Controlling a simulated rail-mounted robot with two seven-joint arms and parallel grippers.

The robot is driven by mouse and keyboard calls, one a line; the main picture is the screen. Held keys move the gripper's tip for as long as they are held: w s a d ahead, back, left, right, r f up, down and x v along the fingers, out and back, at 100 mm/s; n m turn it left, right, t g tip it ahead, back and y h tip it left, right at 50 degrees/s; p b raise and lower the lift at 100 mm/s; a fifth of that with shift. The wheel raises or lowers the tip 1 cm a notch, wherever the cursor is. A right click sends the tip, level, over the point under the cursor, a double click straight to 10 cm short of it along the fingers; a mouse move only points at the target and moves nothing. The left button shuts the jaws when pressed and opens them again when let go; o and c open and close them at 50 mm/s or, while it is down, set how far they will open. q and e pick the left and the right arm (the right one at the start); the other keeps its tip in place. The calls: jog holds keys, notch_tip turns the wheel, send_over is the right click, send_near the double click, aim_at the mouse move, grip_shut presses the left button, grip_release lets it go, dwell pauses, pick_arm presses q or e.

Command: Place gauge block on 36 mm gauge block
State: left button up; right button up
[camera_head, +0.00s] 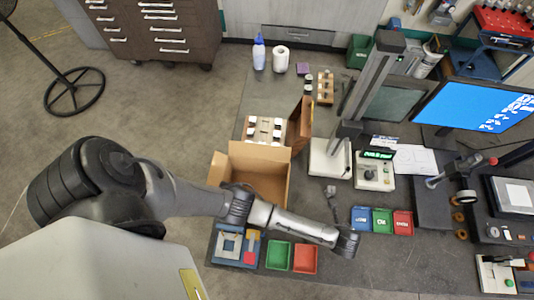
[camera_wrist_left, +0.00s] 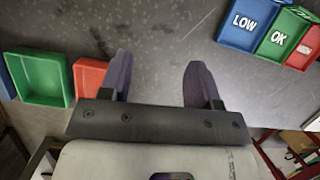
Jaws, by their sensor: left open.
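My left gripper (camera_head: 347,244) is over the front of the grey bench, between the red bin and the coloured trays. In the left wrist view its two dark fingers (camera_wrist_left: 158,62) are spread apart with only bare bench between them. I cannot pick out any gauge block for certain, nor tell which one is 36 mm. A blue fixture (camera_head: 222,257) with pale, red and yellow parts sits at the front left of the bench. A wooden rack (camera_head: 264,128) with several small pieces stands behind the cardboard box. My right gripper is not in view.
A green bin (camera_head: 278,256) and a red bin (camera_head: 305,260) sit left of the gripper; LOW, OK and a red tray (camera_head: 381,221) sit right. An open cardboard box (camera_head: 245,157), a measuring stand (camera_head: 328,163) and a readout unit (camera_head: 374,172) stand behind. The front middle bench is clear.

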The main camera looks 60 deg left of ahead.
pick_arm(q)
jog(key=s+r+n+h, duration=0.1)
jog(key=s+n+h, duration=0.1)
jog(key=s+n, duration=0.35)
jog(key=s+a+r+n+t+h, duration=0.1)
jog(key=s+a+r+n, duration=1.3)
jog(key=s+a+n, duration=0.2)
jog(key=shift+a+n, duration=0.35)
jog(key=shift+a, duration=0.6)
jog(key=shift+r, duration=0.1)
